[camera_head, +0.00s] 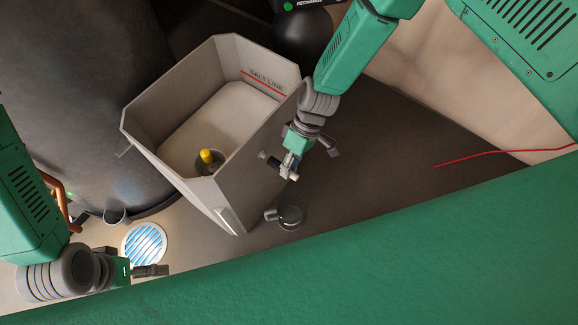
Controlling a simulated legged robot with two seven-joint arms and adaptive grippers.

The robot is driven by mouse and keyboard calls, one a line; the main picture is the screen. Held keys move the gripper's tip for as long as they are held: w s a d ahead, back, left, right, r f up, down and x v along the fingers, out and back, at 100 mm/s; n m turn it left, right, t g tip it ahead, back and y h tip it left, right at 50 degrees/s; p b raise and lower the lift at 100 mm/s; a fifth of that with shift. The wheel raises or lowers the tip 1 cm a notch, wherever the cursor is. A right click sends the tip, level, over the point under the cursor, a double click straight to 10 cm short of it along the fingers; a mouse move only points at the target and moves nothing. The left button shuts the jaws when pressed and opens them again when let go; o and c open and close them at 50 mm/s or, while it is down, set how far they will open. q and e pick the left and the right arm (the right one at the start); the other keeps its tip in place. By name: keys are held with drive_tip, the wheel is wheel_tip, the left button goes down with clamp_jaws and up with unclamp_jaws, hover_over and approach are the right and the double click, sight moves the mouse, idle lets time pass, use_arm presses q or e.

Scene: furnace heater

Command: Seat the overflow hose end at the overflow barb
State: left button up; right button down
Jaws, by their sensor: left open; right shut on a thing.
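An open pale grey tank (150,118) with a red "SALT LINE" mark stands in the middle. My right gripper (287,168) is just outside the tank's right wall, pointing down. It is shut on a small light-grey piece (290,163); whether this is the overflow hose end I cannot tell. I cannot make out the overflow barb; the arm covers part of that wall. My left gripper (152,271) is open and empty at the lower left, low in front of the round floor drain.
A yellow-capped part (207,156) stands inside the tank. A dark round piece (290,214) lies on the floor at right. A large dark cylinder (90,90) stands at left, and a lit drain grate (144,244) lies below. A red line (490,152) runs at far right.

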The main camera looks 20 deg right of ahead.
drive_tip(key=shift+w+a+b, duration=0.7)
drive_tip(key=shift+w+a, duration=0.1)
drive_tip(key=shift+w, duration=0.2)
drive_tip(key=c, duration=1.5)
unclamp_jaws()
drive_tip(key=shift+o, duration=0.2)
drive_tip(key=v, duration=1.2)
